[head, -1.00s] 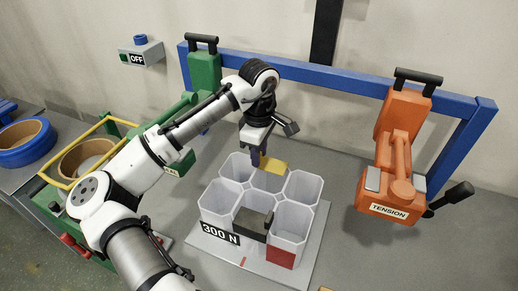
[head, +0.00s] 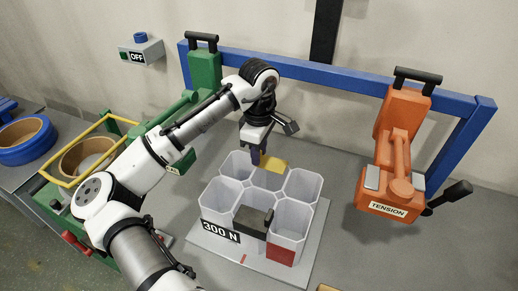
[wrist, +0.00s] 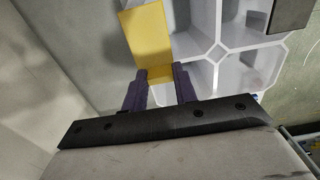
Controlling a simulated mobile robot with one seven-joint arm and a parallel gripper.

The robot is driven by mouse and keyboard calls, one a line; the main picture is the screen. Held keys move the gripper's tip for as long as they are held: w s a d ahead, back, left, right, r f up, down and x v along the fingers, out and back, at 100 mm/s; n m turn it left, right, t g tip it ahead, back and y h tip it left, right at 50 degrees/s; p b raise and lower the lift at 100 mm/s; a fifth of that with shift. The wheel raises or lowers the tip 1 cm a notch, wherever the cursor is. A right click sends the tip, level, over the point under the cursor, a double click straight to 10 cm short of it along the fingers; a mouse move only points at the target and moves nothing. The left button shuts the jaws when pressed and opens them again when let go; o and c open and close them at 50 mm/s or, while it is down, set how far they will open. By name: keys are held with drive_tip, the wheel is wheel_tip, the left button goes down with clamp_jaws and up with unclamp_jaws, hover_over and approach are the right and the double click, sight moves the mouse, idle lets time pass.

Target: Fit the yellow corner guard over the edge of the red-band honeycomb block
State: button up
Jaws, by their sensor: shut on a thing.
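The yellow corner guard (head: 273,164) is held in my gripper (head: 257,158), above the back cells of the white honeycomb block. In the wrist view my gripper (wrist: 160,88) is shut on the guard (wrist: 147,36), with its dark fingers at either side of the near end. The honeycomb block (head: 219,192) stands on a light base plate (head: 205,240). A red patch (head: 280,254) marks its front right cell. Parts of the block also show in the wrist view (wrist: 195,62). Whether the guard touches the block's rim cannot be told.
A dark block (head: 251,221) sits at the block's front middle, beside the "300 N" label (head: 220,231). An orange TENSION tool (head: 395,170) hangs at right, a green tool (head: 204,75) at left, on the blue frame (head: 320,76).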

drive_tip(key=o, duration=1.4)
drive_tip(key=shift+o, duration=0.2)
drive_tip(key=shift+r, duration=0.1)
wheel_tip(320, 180, up, 4)
drive_tip(key=p, duration=0.4)
drive_tip(key=shift+r+p, duration=0.1)
drive_tip(key=shift+p, duration=0.2)
drive_tip(key=shift+r, duration=0.8)
